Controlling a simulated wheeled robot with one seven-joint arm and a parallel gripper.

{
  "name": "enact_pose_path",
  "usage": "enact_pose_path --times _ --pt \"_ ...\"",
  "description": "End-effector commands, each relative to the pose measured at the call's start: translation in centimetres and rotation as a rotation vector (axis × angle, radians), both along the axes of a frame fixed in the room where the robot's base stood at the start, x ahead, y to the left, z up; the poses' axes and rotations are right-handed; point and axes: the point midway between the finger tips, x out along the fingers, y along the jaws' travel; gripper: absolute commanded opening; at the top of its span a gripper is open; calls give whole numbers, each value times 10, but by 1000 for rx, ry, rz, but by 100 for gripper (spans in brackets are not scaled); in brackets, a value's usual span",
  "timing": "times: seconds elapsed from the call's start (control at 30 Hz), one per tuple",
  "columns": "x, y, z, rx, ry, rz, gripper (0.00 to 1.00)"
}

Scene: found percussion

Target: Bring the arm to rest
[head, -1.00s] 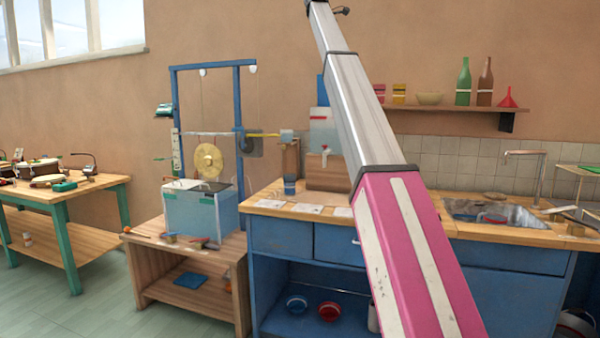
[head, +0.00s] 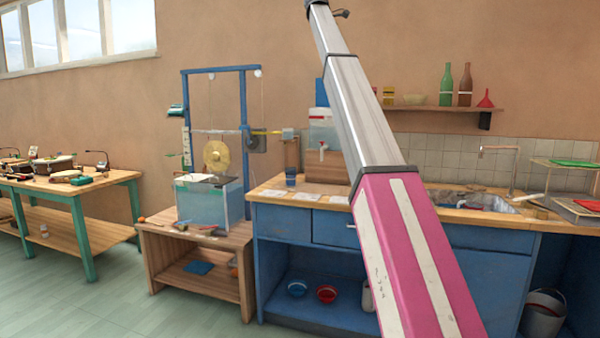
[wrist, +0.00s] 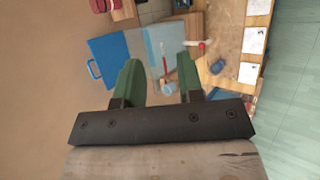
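My arm rises from the lower right of the head view as a pink section with white stripes and a grey section above it. Its upper end leaves the top of the picture, so my gripper is not seen there. In the wrist view my gripper (wrist: 160,82) shows two green fingers spread apart with nothing between them. Beyond the fingers, well below them, are a blue folder-like panel (wrist: 108,60), a clear container (wrist: 160,42) and the wooden counter (wrist: 222,40).
The blue counter (head: 285,240) with a sink (head: 485,202) stands ahead. A wall shelf (head: 430,108) holds bottles. A gong (head: 216,155) hangs in a blue frame over a water tank (head: 212,203). A green-legged table (head: 85,205) is at left. The floor (head: 60,300) at front left is clear.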

Motion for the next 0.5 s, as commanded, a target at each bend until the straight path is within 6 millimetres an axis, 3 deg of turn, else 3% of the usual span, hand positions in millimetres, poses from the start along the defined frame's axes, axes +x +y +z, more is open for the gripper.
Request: enact_pose_path --times 0.37,0.5 --pt "6 -3 -77 39 0 -21 35" --pt "8 -5 -124 63 0 -36 35"
